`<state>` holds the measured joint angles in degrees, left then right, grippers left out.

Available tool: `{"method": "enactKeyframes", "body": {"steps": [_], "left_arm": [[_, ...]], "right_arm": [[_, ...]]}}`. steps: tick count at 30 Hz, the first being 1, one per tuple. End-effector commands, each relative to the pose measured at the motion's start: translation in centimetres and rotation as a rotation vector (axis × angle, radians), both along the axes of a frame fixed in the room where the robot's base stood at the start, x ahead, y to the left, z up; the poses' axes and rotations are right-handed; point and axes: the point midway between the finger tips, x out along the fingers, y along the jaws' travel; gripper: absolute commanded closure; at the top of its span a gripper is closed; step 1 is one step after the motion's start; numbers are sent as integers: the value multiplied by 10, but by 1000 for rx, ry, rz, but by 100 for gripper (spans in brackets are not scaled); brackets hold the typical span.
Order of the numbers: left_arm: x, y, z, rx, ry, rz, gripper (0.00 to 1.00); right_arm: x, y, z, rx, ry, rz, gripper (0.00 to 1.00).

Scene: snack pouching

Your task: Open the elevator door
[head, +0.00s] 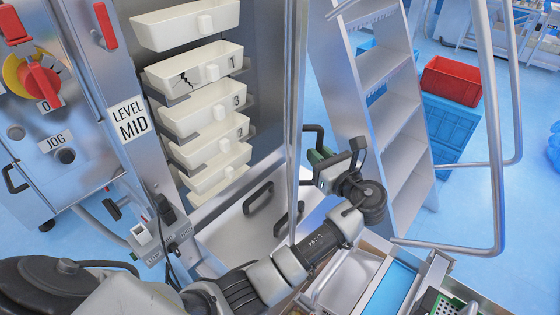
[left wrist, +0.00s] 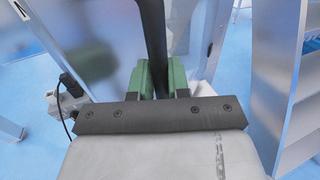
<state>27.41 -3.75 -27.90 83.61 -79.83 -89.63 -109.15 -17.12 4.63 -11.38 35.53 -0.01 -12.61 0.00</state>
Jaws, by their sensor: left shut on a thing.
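The elevator (head: 270,60) is a tall metal cabinet with several stacked white trays (head: 203,109) visible inside. Its door (head: 299,80) shows nearly edge-on at the cabinet's right side; how far it stands open I cannot tell. A black door handle (head: 314,128) sticks out to the right of that edge. My left gripper (head: 319,156) is shut on this handle. In the left wrist view, the green fingers (left wrist: 161,78) of my left gripper stand on both sides of the black handle bar (left wrist: 152,40). A hazy door panel (left wrist: 108,40) lies behind them. My right gripper is out of view.
A metal step ladder (head: 385,110) stands close to the right of my left gripper. Red (head: 452,80) and blue (head: 455,120) crates stand beyond it. A control panel with a red knob (head: 40,85) is at left. A white bin with black handles (head: 258,197) sits low in front.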

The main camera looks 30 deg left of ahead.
Motion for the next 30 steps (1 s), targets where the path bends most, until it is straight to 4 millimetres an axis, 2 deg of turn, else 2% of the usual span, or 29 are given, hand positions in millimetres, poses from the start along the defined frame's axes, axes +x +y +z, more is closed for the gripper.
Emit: {"method": "enactKeyframes", "body": {"steps": [3,12,19,30], "left_arm": [[22,-24,-2,2,0,-9,100],[58,-61,-1,3,-1,-13,100],[71,-74,0,3,1,-12,100],[74,-76,2,1,0,-11,100]], "right_arm": [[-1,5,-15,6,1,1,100],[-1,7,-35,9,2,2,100],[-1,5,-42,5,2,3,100],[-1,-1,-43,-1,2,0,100]]}}
